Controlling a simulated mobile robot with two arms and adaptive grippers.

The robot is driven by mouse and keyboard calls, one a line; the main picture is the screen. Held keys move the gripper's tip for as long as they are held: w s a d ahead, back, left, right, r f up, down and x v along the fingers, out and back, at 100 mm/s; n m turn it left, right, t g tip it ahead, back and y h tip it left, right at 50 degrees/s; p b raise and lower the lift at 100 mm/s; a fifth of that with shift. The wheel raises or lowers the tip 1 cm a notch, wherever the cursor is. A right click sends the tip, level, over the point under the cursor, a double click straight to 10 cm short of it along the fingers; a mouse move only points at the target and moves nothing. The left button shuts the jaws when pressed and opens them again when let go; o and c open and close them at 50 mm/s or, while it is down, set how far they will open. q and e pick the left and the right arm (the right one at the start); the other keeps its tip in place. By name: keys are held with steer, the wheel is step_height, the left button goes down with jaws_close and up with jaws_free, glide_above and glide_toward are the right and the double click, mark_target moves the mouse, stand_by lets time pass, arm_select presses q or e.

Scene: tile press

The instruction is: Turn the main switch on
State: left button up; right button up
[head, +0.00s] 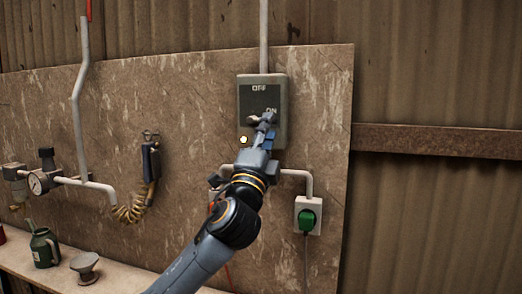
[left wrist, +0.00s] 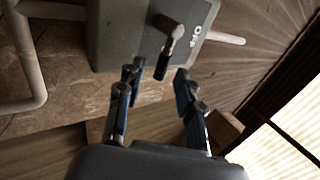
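The main switch is a grey box (head: 277,90) on the wall board, marked OFF at the top and ON lower right. The box (left wrist: 115,40) also shows in the left wrist view. Its lever (left wrist: 168,36) sticks out there towards my left gripper (left wrist: 157,78), whose two fingers are spread with the lever's end between or just ahead of them. I see no clear contact. In the head view my left gripper (head: 263,128) is in front of the box's lower part and hides much of the lever. My right gripper is not in view.
A small yellow lamp (head: 243,140) glows at the box's lower left. A socket with a green plug (head: 307,219) is to the lower right. A coiled hose (head: 130,212), a pressure gauge (head: 38,183) and a green oil can (head: 44,248) are to the left.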

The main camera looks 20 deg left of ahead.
arm_select(q)
steer(key=v, duration=1.1)
